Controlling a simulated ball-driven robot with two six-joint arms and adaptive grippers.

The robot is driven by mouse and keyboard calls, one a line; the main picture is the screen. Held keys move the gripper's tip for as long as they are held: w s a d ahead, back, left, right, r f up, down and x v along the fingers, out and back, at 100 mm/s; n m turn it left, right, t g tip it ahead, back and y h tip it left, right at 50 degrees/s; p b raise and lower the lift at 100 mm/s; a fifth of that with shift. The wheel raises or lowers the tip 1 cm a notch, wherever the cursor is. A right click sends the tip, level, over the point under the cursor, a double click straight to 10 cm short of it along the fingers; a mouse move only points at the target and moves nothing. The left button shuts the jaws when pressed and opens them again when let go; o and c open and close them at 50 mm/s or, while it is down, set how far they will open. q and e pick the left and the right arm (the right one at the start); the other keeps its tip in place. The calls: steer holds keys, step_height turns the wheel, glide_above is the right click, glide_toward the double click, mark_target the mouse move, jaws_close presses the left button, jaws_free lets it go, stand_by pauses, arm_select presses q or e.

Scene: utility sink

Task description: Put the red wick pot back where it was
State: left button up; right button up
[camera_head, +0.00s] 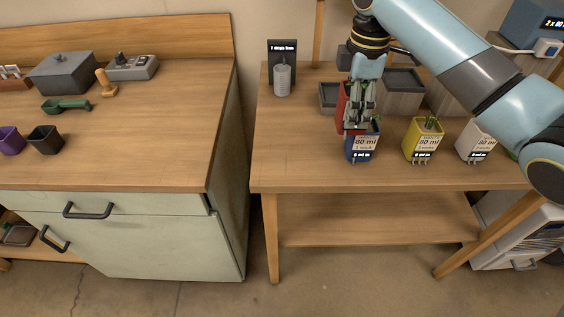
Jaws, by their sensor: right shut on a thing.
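The red wick pot (343,103) shows as a red patch at the left side of my right gripper (354,130), most of it hidden behind the fingers. My right gripper reaches down over the right-hand table, shut on the red pot, with a bit of green plant showing beside the fingers. A blue pot (360,153) with a label reading 80 ml stands right below and in front of the fingers. I cannot tell whether the red pot touches the blue one or the table. My left gripper is out of view.
On the table (300,160), a yellow pot (423,145) and a white pot (474,146) stand right of the blue one. Grey trays (404,82) sit behind. A grey cylinder (282,80) stands at the back left. The table's front left is clear.

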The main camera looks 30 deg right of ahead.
steer(key=w+a+f, duration=0.6)
steer(key=w+a, duration=0.1)
steer(key=shift+w+a+f, duration=0.2)
steer(key=shift+w+a, duration=0.05)
steer(key=shift+a, duration=0.05)
steer(key=shift+w+a+f, duration=0.1)
steer(key=shift+f, duration=0.1)
step_height(320, 180, down, 3)
steer(key=shift+f, duration=0.45)
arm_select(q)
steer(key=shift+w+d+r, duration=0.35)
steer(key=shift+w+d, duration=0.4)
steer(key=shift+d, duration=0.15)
